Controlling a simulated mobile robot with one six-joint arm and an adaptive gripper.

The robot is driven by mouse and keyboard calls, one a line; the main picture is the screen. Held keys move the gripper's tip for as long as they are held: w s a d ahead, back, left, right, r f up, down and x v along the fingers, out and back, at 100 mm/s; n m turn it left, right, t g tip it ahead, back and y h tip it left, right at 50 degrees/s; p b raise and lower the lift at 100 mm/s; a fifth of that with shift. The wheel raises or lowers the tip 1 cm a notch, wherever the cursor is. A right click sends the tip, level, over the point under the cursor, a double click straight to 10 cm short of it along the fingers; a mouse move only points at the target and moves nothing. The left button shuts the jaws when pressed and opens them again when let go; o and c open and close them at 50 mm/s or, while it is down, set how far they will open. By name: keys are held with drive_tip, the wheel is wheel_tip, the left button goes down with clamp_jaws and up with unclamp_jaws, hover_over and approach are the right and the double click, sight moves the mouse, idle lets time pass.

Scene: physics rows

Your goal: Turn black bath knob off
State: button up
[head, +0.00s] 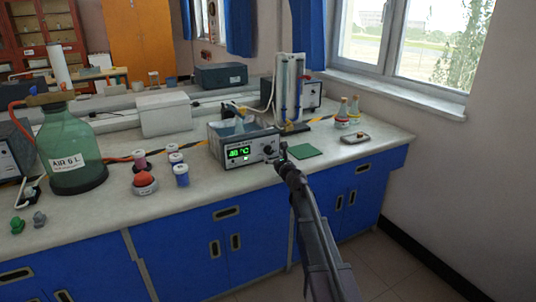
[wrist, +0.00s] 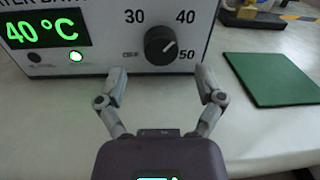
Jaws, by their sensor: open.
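The water bath (head: 233,152) is a box on the bench with a lit green display, which reads 40 °C in the wrist view (wrist: 45,30). The black bath knob (wrist: 160,45) is on the front panel, right of the display, among the marks 30, 40 and 50. Its pale pointer line slants to the upper right. In the head view the knob (head: 268,150) is small beside my gripper. My gripper (wrist: 161,80) is open and empty, its fingers apart on either side below the knob, seemingly not touching it.
A green mat (wrist: 272,77) lies right of the bath. Small flasks (head: 348,112) and a little tray (head: 355,138) stand farther right. A red button (head: 144,180), small jars and a large green bottle (head: 70,150) stand to the left.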

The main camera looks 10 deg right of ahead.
sight(269, 152)
drive_tip(key=shift+x, duration=1.65)
drive_tip(key=c, duration=1.2)
drive_tip(key=shift+o, duration=0.2)
drive_tip(key=shift+a, duration=0.25)
drive_tip(key=shift+d, duration=0.1)
